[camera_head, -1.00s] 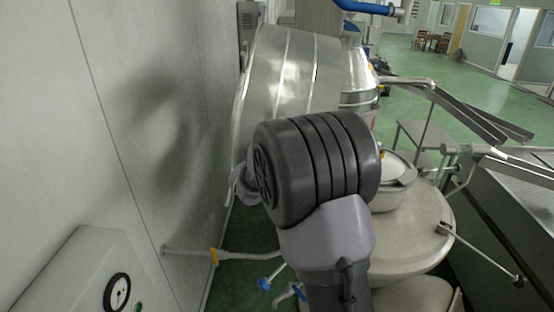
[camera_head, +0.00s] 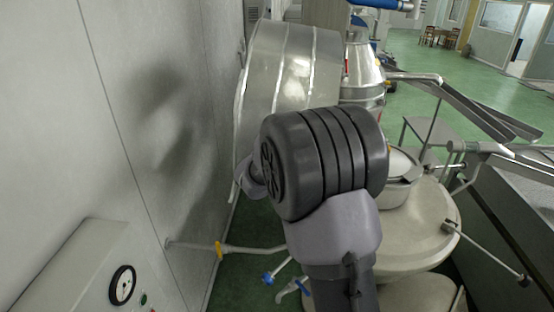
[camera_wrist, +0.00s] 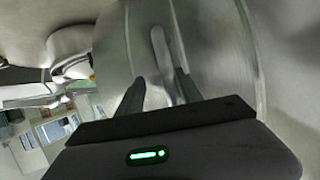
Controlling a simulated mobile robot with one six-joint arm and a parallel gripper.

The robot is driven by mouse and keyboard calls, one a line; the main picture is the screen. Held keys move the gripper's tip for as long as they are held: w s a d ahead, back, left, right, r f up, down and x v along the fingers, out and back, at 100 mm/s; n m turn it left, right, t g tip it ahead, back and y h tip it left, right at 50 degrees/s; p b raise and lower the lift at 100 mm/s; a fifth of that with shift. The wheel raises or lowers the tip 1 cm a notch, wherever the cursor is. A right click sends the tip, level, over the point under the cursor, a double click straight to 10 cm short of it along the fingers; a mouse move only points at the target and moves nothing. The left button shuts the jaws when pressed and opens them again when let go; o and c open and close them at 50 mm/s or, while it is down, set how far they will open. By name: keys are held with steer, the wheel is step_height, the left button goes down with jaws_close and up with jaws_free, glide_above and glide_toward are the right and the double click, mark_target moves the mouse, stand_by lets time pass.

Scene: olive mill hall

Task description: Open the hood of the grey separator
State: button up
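The grey separator's hood (camera_head: 290,70), a large banded metal shell, stands tilted up beside the wall in the head view. In the wrist view its curved metal (camera_wrist: 215,50) fills the middle and right. A bar-like handle (camera_wrist: 163,50) stands out from it. My gripper (camera_wrist: 160,92) is at this handle, with its two dark fingers apart and the bar between them. A gap shows on the left side of the bar; the right finger is close to it, and contact is unclear. In the head view my arm hides the gripper and the handle.
The pale round separator body (camera_head: 415,235) lies below and right of my arm, with a steel bowl (camera_head: 400,190) on it. A wall (camera_head: 140,130) is close on the left, with a gauge box (camera_head: 75,265). Metal chutes (camera_head: 470,110) reach in from the right.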

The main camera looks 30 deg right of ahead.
steer(key=v, duration=1.7)
steer(key=shift+s+r, duration=0.15)
steer(key=shift+s, duration=0.05)
steer(key=shift+a, duration=0.1)
steer(key=s+a+f+n+t+y+b, duration=0.1)
steer(key=s+a+f+n+y+b, duration=0.1)
steer(key=s+a+f+y+b, duration=0.65)
steer(key=w+a+f+n+t+y+b, duration=0.15)
steer(key=a+f+b, duration=0.35)
steer(key=f+b, duration=0.85)
steer(key=s+f+n+g+b, duration=0.2)
steer(key=s+f+g+b, duration=0.5)
steer(key=s+f+b, duration=1)
step_height(320, 180, down, 3)
steer(key=shift+s+a+f+b, duration=0.2)
steer(key=shift+s+a+b, duration=0.15)
steer(key=shift+s, duration=0.8)
